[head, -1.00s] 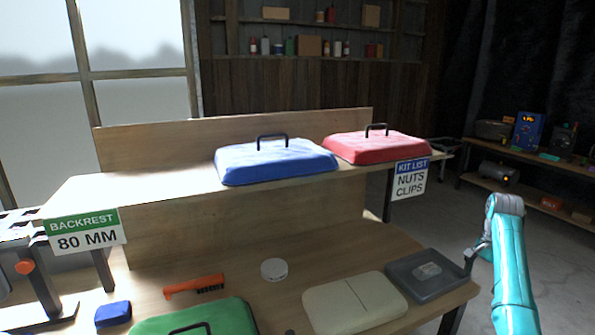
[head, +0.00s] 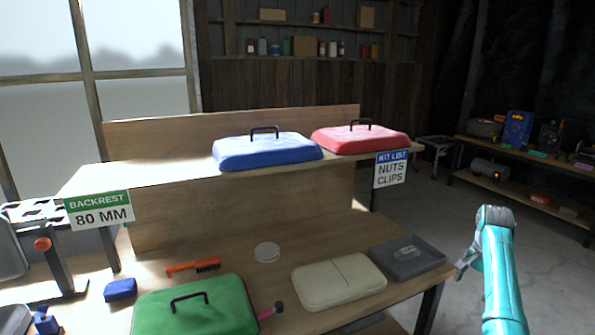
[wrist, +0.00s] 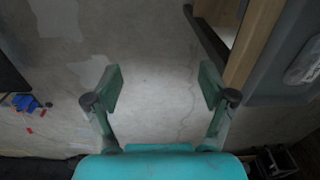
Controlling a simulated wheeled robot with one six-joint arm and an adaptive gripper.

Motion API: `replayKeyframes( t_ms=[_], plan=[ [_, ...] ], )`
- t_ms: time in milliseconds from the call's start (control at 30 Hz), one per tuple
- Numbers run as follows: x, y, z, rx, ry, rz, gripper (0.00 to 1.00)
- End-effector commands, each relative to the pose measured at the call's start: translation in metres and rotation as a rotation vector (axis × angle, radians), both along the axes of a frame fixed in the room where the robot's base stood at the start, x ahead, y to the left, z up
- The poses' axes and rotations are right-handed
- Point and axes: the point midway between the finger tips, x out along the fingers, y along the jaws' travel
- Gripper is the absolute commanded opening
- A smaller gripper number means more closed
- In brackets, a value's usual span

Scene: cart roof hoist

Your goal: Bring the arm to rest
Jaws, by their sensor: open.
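My gripper (wrist: 160,90) is open and empty in the wrist view, pointing down over bare concrete floor. In the head view my teal arm is at the right, beyond the right end of the wooden bench, and the gripper (head: 468,264) shows only partly beside the grey tray (head: 428,264). The tray also shows at the right edge of the wrist view (wrist: 262,75), apart from the fingers.
The bench shelf (head: 160,179) carries a blue lid (head: 265,152) and a red lid (head: 360,139). Open floor (head: 420,215) lies right of the bench.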

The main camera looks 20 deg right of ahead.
Motion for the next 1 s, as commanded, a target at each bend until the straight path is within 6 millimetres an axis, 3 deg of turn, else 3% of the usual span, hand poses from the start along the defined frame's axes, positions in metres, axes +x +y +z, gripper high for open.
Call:
replayKeyframes(
  t_ms=[267,467,700,1000],
  plan=[
    [0.008,0.026,-0.054,-0.033,-0.036,0.063,0.83],
    [0.011,0.061,-0.112,-0.075,-0.083,0.139,0.83],
    [0.003,0.126,-0.199,-0.156,-0.171,0.272,0.83],
    [-0.035,0.213,-0.278,-0.259,-0.285,0.436,0.83]
  ],
)
